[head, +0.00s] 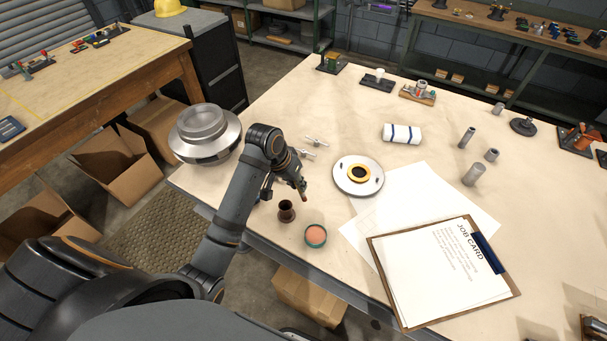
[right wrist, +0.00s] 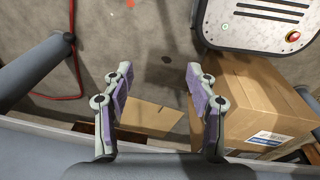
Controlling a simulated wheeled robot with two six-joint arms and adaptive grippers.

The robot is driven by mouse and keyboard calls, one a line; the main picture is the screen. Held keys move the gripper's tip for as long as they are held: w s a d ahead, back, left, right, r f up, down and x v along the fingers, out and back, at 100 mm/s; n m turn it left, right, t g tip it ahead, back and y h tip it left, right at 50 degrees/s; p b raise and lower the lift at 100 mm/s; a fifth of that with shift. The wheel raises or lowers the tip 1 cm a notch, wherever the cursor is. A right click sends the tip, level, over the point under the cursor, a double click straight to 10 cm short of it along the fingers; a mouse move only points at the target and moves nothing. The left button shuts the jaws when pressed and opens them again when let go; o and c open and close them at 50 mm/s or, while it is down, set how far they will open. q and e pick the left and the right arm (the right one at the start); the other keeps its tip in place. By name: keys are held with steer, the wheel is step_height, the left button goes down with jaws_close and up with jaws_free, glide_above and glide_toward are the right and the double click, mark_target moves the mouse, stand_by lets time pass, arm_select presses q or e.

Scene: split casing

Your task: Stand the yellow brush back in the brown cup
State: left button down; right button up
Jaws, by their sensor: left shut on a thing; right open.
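The brown cup (head: 286,211) stands upright near the table's front edge. My left gripper (head: 299,182) is above the table, just behind and to the right of the cup. It is shut on a small, slim thing that seems to be the yellow brush (head: 304,196); its tip points down and is apart from the cup. Most of the brush is hidden by the fingers. My right gripper (right wrist: 157,78) is open and empty, over the floor away from the table top.
A teal-rimmed tin (head: 316,236) stands right of the cup. A round flange with a yellow ring (head: 358,175) lies behind it. A large metal casing (head: 206,134) sits at the table's left corner. Papers and a clipboard (head: 440,270) cover the front right.

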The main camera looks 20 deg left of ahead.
steer(key=o, duration=0.7)
steer(key=a+r+p, duration=0.1)
steer(key=r, duration=0.1)
steer(key=a+r+p, duration=0.1)
steer(key=r+p, duration=0.2)
steer(key=r, duration=0.1)
steer(key=shift+s+a+r, duration=0.35)
steer(key=shift+s+a, duration=0.05)
arm_select(q)
steer(key=w+a+g+y, duration=0.1)
steer(key=a+y, duration=0.1)
steer(key=a, duration=0.4)
arm_select(e)
steer(key=shift+o, duration=0.2)
steer(key=shift+f, duration=0.1)
arm_select(q)
step_height(320, 180, down, 11)
steer(key=b, duration=0.3)
steer(key=shift+d+m, duration=0.3)
steer(key=shift+m, duration=0.1)
arm_select(e)
steer(key=shift+w+d+f, duration=0.1)
steer(key=shift+d+f, duration=0.3)
steer(key=shift+f, duration=0.4)
steer(key=shift+w+d+f, duration=0.1)
steer(key=shift+d+f, duration=0.25)
steer(key=shift+f, duration=0.45)
arm_select(q)
steer(key=shift+f, duration=0.1)
